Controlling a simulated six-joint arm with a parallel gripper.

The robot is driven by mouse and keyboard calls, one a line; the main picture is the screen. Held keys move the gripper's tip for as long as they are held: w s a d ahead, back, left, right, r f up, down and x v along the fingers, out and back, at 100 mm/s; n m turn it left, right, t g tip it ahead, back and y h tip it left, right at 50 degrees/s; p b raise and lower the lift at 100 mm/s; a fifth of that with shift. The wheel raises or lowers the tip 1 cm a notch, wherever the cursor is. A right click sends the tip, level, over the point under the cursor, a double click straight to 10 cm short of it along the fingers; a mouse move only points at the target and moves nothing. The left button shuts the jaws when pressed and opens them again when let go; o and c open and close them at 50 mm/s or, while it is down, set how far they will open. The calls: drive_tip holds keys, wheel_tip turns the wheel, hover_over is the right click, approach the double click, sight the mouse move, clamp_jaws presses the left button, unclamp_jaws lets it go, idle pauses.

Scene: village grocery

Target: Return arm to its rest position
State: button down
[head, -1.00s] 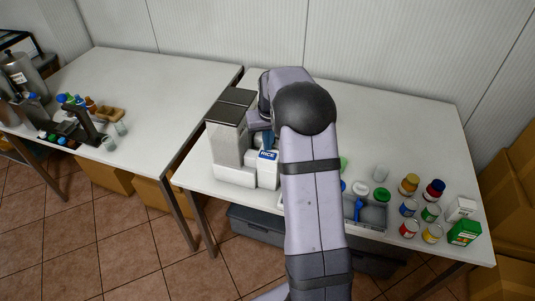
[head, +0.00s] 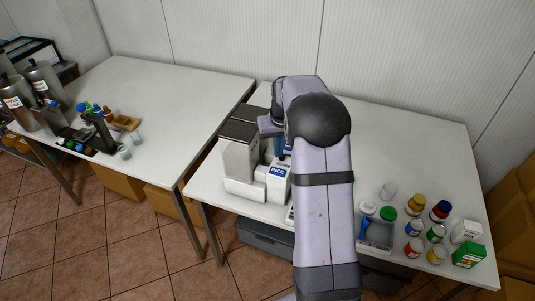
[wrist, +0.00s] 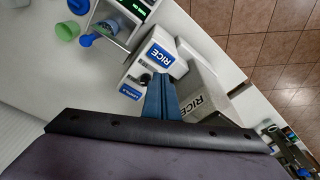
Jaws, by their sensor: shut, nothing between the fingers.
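My arm reaches over the right table (head: 400,130) and hides part of it in the head view. In the wrist view my gripper's blue fingers (wrist: 161,98) are together and empty. They point toward a white container labelled RICE (wrist: 158,54) and a grey-and-white dispenser (wrist: 203,88), also labelled RICE. Whether they touch either one I cannot tell. The head view also shows the RICE container (head: 277,184) and the dispenser (head: 240,160) at the table's left end.
A grey tray (head: 377,235) with a blue scoop, several jars and cans, and a green box (head: 469,254) fill the right front. The left table (head: 170,90) holds metal urns and small bottles. The wrist view shows a device with a green display (wrist: 138,12) and a green cup (wrist: 67,30).

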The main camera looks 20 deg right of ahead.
drive_tip(key=s+a+f+g+y, duration=0.1)
drive_tip(key=s+a+f+g, duration=0.2)
drive_tip(key=s, duration=0.5)
drive_tip(key=s+a+f, duration=0.3)
drive_tip(key=s+f, duration=0.2)
drive_tip(key=s, duration=0.4)
drive_tip(key=s+a+r+n+g, duration=0.1)
drive_tip(key=s+a, duration=0.3)
drive_tip(key=s, duration=0.3)
drive_tip(key=s+a+r, duration=0.1)
drive_tip(key=s+a, duration=0.3)
drive_tip(key=s, duration=0.2)
drive_tip(key=a+r, duration=0.1)
drive_tip(key=w+a+r+n+t+b, duration=0.1)
drive_tip(key=a+r+n, duration=0.1)
drive_tip(key=shift+w+a+r+t, duration=0.25)
drive_tip(key=shift+w+t, duration=0.05)
drive_tip(key=shift+t, duration=0.1)
idle(1.3)
